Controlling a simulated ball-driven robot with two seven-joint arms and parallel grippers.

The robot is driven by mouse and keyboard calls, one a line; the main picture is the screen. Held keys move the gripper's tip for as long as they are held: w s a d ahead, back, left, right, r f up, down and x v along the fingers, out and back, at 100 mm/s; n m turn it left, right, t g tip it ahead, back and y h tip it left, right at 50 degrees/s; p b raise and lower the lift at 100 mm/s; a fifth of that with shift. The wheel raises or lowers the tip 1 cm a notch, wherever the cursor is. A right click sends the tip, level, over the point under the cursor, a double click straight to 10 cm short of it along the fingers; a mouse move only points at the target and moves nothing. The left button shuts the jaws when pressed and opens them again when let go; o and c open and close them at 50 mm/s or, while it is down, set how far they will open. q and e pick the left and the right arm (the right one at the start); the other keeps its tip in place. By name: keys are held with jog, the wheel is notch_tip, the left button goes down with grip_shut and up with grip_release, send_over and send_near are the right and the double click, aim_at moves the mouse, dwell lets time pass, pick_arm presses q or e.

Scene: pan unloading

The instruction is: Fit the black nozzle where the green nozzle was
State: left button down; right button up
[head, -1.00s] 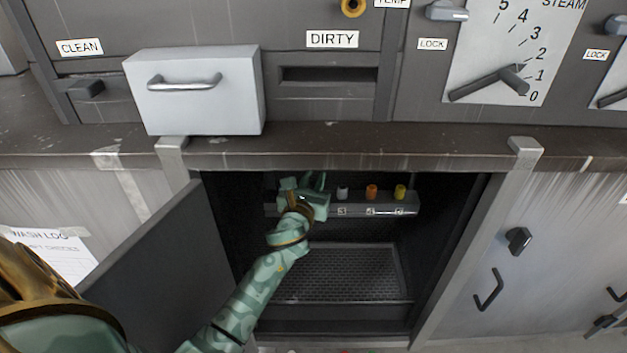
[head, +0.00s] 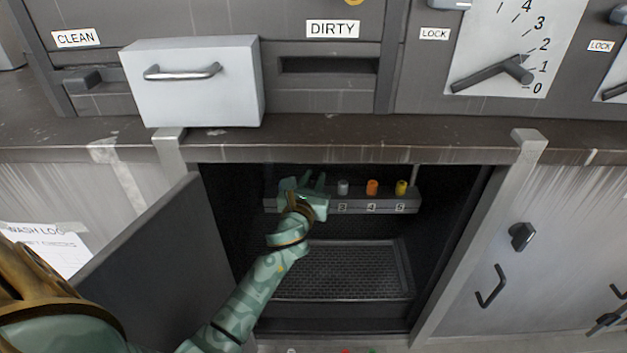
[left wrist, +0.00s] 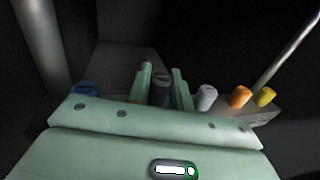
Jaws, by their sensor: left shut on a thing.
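My left gripper (head: 306,183) is inside the open lower cabinet, at the left part of the nozzle rack (head: 372,207). In the left wrist view its two fingers (left wrist: 161,74) stand on either side of a dark nozzle (left wrist: 161,92), which looks black, and are shut on it. The nozzle is at the rack; I cannot tell if it is seated or raised. The head view hides it behind the gripper. No green nozzle can be made out on the rack. My right gripper is out of view.
A blue nozzle (left wrist: 85,88) is left of the fingers. Grey (head: 343,187), orange (head: 372,187) and yellow (head: 401,188) nozzles stand to the right, over labels 3, 4 and 5. The cabinet door (head: 145,265) stands open at left. A perforated tray (head: 345,268) lies below the rack.

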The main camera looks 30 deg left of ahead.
pick_arm(q)
jog(key=shift+f+b, duration=0.65)
jog(key=shift+f, duration=0.1)
dwell(0.3)
jog(key=c, duration=1.2)
grip_release()
jog(key=v, duration=1.6)
jog(key=shift+s, duration=0.25)
